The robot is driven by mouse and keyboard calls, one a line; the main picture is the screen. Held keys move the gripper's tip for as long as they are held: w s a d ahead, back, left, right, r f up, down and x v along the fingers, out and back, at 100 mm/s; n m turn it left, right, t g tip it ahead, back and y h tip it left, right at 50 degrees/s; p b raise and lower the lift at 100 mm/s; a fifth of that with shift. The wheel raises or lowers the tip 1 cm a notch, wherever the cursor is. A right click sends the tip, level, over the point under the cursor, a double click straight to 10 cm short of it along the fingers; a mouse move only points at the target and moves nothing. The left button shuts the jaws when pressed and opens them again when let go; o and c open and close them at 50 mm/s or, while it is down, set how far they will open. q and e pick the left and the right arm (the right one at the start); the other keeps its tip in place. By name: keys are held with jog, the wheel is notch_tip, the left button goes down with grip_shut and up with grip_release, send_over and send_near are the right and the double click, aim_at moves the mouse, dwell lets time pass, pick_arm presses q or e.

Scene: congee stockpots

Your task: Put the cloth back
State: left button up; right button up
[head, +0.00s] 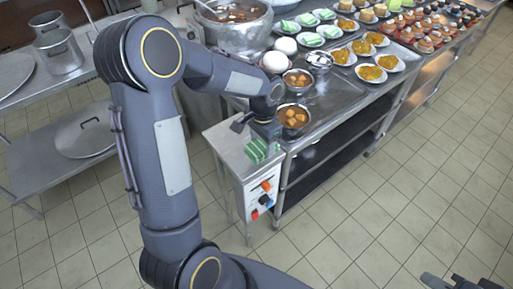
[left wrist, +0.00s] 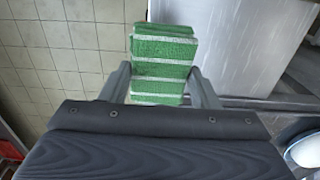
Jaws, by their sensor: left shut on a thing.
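The cloth (head: 256,151) is green with white stripes and looks like a folded pad. My left gripper (head: 262,137) is shut on it, at the small steel side counter (head: 228,146). In the left wrist view the cloth (left wrist: 160,65) sits between the two fingers (left wrist: 160,88), with the floor to its left and bare steel to its right. I cannot tell whether the cloth touches the counter top. My right gripper (head: 460,283) shows only partly at the bottom right edge, away from the counter; its fingers are unclear.
A steel counter holds bowls of brown stew (head: 294,116), white eggs, plates of yellow food (head: 371,73) and a large stockpot (head: 238,30). A low table with a lid (head: 84,135) stands left. The right floor is clear.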

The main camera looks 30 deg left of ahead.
aim_at(257, 150)
pick_arm(q)
jog(key=shift+w+a+f, duration=0.2)
jog(key=shift+a+f, duration=0.65)
jog(key=shift+f, duration=0.15)
jog(key=shift+w+a+f, duration=0.1)
jog(key=shift+a+f, duration=0.1)
jog(key=shift+f, duration=1.6)
jog(key=shift+f, duration=0.2)
jog(key=o, duration=1)
jog(key=shift+r, duration=0.1)
jog(key=shift+c, duration=0.2)
